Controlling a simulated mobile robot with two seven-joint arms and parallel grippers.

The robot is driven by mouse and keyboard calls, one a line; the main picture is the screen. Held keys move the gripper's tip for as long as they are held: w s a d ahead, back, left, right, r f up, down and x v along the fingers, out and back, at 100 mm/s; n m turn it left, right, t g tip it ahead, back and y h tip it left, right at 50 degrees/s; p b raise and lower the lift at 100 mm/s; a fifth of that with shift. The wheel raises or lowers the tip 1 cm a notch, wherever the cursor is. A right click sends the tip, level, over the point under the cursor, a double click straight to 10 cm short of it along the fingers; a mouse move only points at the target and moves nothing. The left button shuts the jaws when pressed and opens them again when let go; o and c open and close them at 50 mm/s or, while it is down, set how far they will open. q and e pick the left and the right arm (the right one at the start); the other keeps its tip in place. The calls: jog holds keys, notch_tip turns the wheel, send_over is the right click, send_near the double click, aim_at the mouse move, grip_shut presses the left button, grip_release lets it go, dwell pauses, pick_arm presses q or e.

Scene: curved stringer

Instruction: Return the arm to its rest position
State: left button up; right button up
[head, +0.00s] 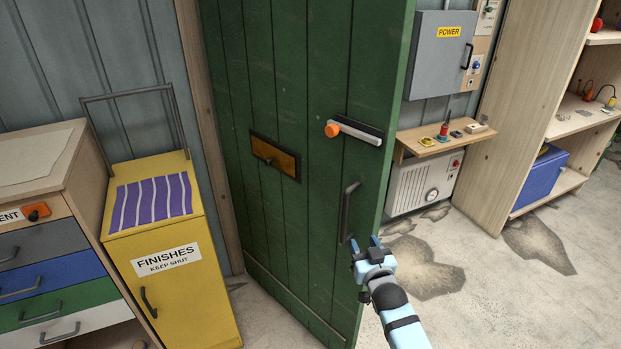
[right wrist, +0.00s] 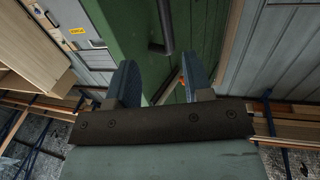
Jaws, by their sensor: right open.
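My right gripper (head: 364,245) is at the lower right of the middle in the head view, just in front of the green door's lower right part. Its blue fingers are apart and nothing is between them. In the right wrist view, the open fingers (right wrist: 160,85) point toward the green door (right wrist: 130,30) and the dark end of its handle (right wrist: 166,25). In the head view, the green door (head: 290,200) has a dark vertical handle (head: 348,212), just above the gripper. I cannot tell whether the fingers touch the door. My left gripper is not in view.
A yellow finishes cabinet (head: 165,290) and a drawer unit (head: 45,255) stand at the left. A grey power box (head: 440,60), a small shelf (head: 445,142) and a wooden shelving unit (head: 530,110) are at the right. The concrete floor (head: 490,290) at the right is clear.

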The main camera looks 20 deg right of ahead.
jog(key=s+a+f+n+g+y, duration=0.1)
jog(key=s+a+f+g, duration=0.1)
jog(key=s, duration=0.7)
jog(key=s+a+f+n+g+y, duration=0.1)
jog(key=s+a+f, duration=0.4)
jog(key=s, duration=0.5)
jog(key=s+a+f+n+g+y, duration=0.2)
jog(key=s+a+f+g, duration=0.2)
jog(key=s, duration=0.5)
notch_tip(320, 180, down, 2)
jog(key=shift+s+a+f+y, duration=0.15)
jog(key=shift+s+a+y, duration=0.05)
jog(key=shift+s+y, duration=0.2)
jog(key=shift+w+d, duration=0.1)
